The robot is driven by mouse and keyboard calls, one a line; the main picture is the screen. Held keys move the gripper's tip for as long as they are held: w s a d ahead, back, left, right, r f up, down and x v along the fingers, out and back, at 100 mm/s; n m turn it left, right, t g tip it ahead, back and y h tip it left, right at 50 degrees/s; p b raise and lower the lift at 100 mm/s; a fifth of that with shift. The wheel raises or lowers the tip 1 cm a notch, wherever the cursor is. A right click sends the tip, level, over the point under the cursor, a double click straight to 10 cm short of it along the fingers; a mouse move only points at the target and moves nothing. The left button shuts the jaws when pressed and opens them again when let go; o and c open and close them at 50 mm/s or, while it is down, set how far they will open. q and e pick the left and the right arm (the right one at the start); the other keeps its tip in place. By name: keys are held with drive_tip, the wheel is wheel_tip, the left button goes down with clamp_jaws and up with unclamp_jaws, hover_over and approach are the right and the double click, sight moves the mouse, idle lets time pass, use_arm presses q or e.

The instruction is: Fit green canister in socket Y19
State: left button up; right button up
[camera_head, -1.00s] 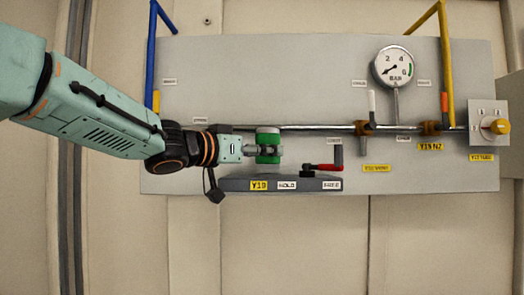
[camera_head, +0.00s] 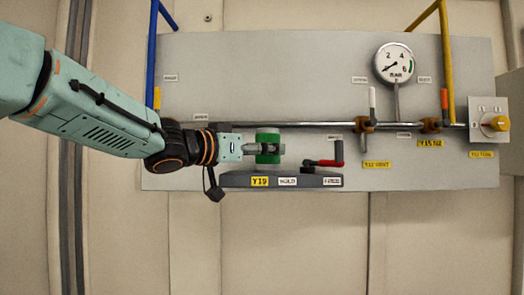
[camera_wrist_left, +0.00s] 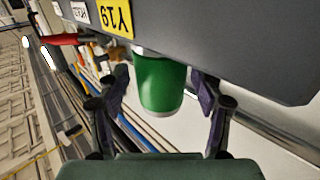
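The green canister (camera_head: 268,136), with a pale band, stands upright at the grey base block (camera_head: 222,181) labelled Y19 (camera_head: 260,181). Its lower end is at the block's top; I cannot tell how deep it sits in the socket, whose opening is hidden. My left gripper (camera_head: 270,149) is level with the canister's middle, coming from the left. In the left wrist view, its fingers (camera_wrist_left: 161,88) stand on either side of the canister (camera_wrist_left: 160,84), with narrow gaps visible, so it looks open around it. My right gripper is out of view.
A red-handled lever (camera_head: 325,163) stands on the block, right of the canister. A horizontal pipe (camera_head: 310,125) with valves runs behind. A pressure gauge (camera_head: 394,63) and yellow knob (camera_head: 497,124) are further right on the grey panel (camera_head: 270,75).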

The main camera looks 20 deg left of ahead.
use_arm(q)
drive_tip(key=shift+o, duration=0.7)
drive_tip(key=shift+w+f, duration=0.1)
drive_tip(key=shift+f, duration=0.05)
wheel_tip(320, 180, up, 8)
drive_tip(key=shift+r, duration=1.1)
